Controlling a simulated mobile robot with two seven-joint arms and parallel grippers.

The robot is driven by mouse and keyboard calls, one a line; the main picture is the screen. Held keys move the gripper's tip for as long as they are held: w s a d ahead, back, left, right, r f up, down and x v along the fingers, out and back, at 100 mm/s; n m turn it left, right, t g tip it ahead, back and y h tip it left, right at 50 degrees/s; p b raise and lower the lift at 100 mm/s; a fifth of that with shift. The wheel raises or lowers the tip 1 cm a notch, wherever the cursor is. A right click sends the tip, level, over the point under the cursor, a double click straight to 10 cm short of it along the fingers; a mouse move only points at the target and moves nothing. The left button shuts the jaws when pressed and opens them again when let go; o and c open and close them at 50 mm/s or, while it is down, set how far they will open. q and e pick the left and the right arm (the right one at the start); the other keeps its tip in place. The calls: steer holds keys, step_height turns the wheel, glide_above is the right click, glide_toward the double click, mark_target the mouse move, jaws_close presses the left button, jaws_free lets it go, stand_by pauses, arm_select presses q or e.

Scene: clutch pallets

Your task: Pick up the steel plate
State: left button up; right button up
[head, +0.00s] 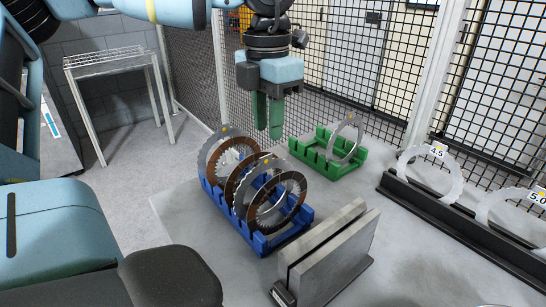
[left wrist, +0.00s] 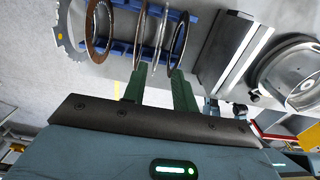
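A blue rack (head: 281,241) on the table holds several upright discs, steel plates alternating with brown friction discs. A toothed steel plate (head: 207,146) stands at its far end, beside a brown disc (head: 220,158). My left gripper (head: 267,132) points down with green fingers, above and behind the rack. In the left wrist view the left gripper (left wrist: 158,72) has its fingers apart. Thin edge-on plates (left wrist: 141,40) lie beyond the fingertips, and I see none held. The toothed steel plate (left wrist: 68,32) is at the left there. My right gripper is out of view.
A green rack (head: 342,165) with one steel plate (head: 344,142) stands behind. A grey slotted block (head: 335,255) is in front of the blue rack. A black stand (head: 455,215) with numbered rings is at the right. Mesh fencing (head: 335,75) rises behind the table.

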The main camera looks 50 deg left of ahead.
mark_target(266, 157)
arm_select(q)
steer(key=shift+s+a+f+p, duration=0.1)
steer(key=shift+f+p, duration=0.1)
steer(key=shift+f, duration=1.75)
steer(key=shift+s+a+f+p, duration=0.1)
steer(key=shift+f+p, duration=0.05)
steer(key=shift+f, duration=1.75)
jaws_close()
